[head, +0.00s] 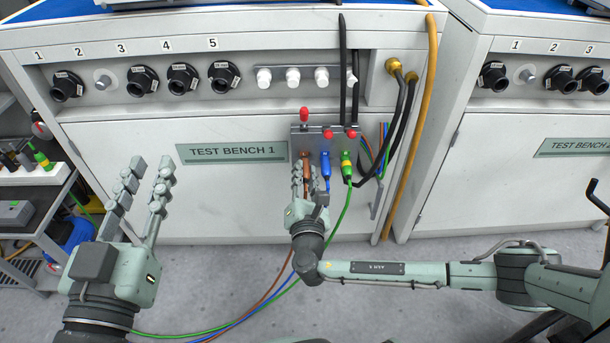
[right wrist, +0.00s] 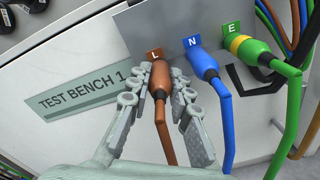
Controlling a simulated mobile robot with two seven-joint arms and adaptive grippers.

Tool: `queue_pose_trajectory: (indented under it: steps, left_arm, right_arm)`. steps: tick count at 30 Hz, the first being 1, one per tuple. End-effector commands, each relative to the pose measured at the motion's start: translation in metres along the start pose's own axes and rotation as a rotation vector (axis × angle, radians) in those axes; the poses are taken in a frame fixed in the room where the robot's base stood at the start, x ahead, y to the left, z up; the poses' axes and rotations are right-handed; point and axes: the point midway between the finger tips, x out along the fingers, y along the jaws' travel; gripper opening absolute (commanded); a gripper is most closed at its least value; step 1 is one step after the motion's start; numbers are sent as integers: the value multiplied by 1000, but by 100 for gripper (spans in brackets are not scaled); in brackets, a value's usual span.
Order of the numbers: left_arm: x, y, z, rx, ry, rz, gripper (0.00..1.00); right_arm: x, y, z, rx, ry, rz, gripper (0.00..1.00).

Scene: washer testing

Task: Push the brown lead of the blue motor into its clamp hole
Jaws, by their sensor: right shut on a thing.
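The brown lead's plug (right wrist: 159,83) is upright between the fingers of my right gripper (right wrist: 162,92), directly below the brown L label (right wrist: 154,54). Its tip is at the clamp plate; how deep it sits cannot be told. In the head view my right gripper (head: 305,178) is shut on the brown lead (head: 306,167), at the left end of the metal clamp panel (head: 313,141). The blue plug (head: 326,167) is at N and the green-yellow plug (head: 347,163) at E. My left gripper (head: 146,172) is open and empty, left of the panel.
Red clamp levers (head: 328,134) stand on the panel; the leftmost is raised higher. Black hoses (head: 405,105) and an orange hose (head: 421,110) hang at right. A tool cart (head: 30,173) stands at far left. The bench front (head: 230,210) below the sign is clear.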

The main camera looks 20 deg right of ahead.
Motion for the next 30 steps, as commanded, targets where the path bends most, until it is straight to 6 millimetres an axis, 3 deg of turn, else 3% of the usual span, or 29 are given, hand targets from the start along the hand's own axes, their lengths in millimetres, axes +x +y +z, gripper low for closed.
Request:
queue_pose_trajectory:
  steps: [30]
  left_arm:
    - [0,0,1,0,0,0,25]
  right_arm:
    - [10,0,0,0,0,0,0]
